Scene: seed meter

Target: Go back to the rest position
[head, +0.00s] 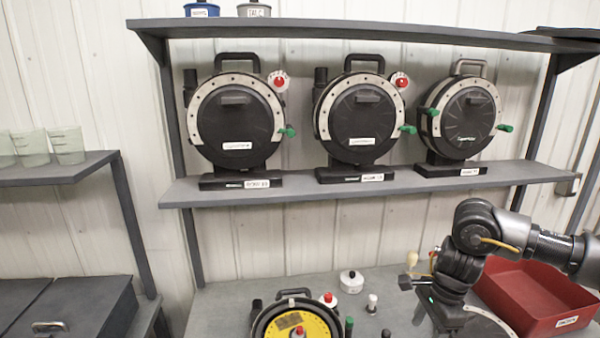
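A seed meter with a yellow face (290,326) and a black handle stands on the bench, cut off by the lower edge of the head view. Three more seed meters stand on the shelf: left (236,125), middle (358,122) and right (468,120). My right arm comes in from the right, and its wrist hangs over the bench, left of the red bin. My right gripper (440,318) points down at the lower edge, near a grey rounded piece (487,324). Its fingertips are not clearly visible, so I cannot tell its opening. My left gripper is out of view.
The red bin (535,298) sits behind and right of my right wrist. A white round knob-topped part (351,281) and a small white-topped peg (372,303) are on the bench (225,298). The long shelf (300,188) overhangs behind. Clear cups (67,146) stand on a left shelf.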

